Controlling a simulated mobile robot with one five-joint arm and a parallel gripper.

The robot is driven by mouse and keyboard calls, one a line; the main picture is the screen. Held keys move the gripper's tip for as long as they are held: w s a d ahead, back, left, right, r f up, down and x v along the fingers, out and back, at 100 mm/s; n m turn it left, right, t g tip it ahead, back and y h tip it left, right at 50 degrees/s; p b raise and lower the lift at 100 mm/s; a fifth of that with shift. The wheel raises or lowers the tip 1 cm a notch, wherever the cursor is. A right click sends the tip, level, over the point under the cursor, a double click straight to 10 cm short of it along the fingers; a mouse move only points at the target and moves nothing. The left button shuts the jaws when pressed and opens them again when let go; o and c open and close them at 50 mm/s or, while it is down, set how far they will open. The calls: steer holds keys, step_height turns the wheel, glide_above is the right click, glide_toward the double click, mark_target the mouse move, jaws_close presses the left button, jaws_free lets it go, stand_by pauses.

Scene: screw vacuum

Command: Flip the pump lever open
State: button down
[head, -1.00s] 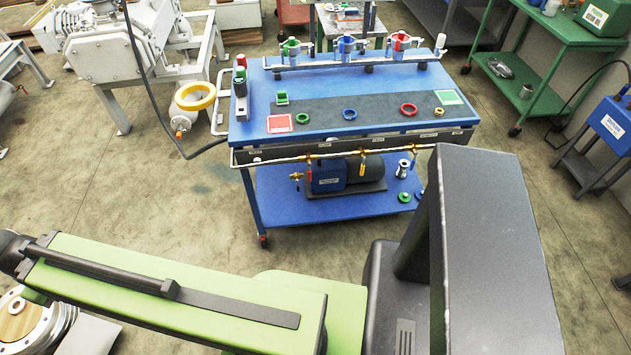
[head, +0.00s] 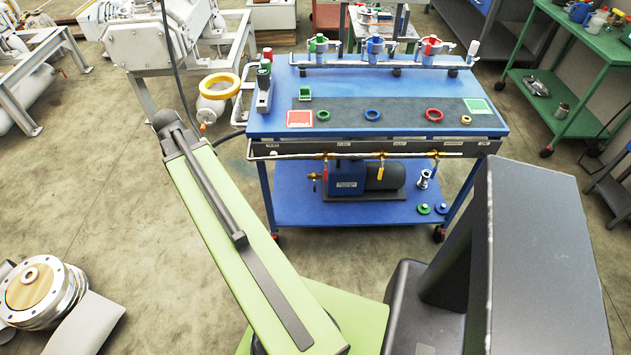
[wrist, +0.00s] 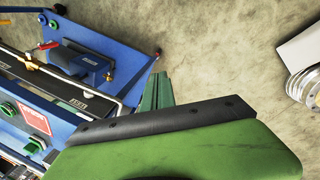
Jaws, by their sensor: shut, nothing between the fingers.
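The blue pump (head: 347,178) with its dark motor sits on the cart's lower shelf. A brass valve (head: 314,177) is at its left end. In the wrist view the pump (wrist: 82,62) and a red lever (wrist: 48,44) are at upper left. My gripper (wrist: 157,78) shows there as green fingers held together, empty, over the floor and apart from the levers. My gripper is not visible in the head view.
The blue cart top (head: 262,122) carries coloured rings and a row of clamps. A white machine with a yellow-ringed flange (head: 220,85) stands left of the cart. Flanged discs (head: 32,292) lie at lower left.

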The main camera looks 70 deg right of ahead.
mark_target(325, 171)
steer(key=s+d+f+m+g+b, duration=0.2)
steer(key=s+d+m, duration=0.3)
steer(key=s+d, duration=1.3)
steer(key=shift+s+d+f, duration=0.2)
steer(key=shift+s+d, duration=0.15)
steer(key=shift+s, duration=0.65)
steer(key=shift+f+b, duration=0.1)
steer(key=shift+b, duration=0.2)
steer(key=s+d+f+b, duration=0.4)
steer(key=s+f+b, duration=0.2)
steer(key=f+b, duration=0.3)
steer(key=shift+s, duration=0.2)
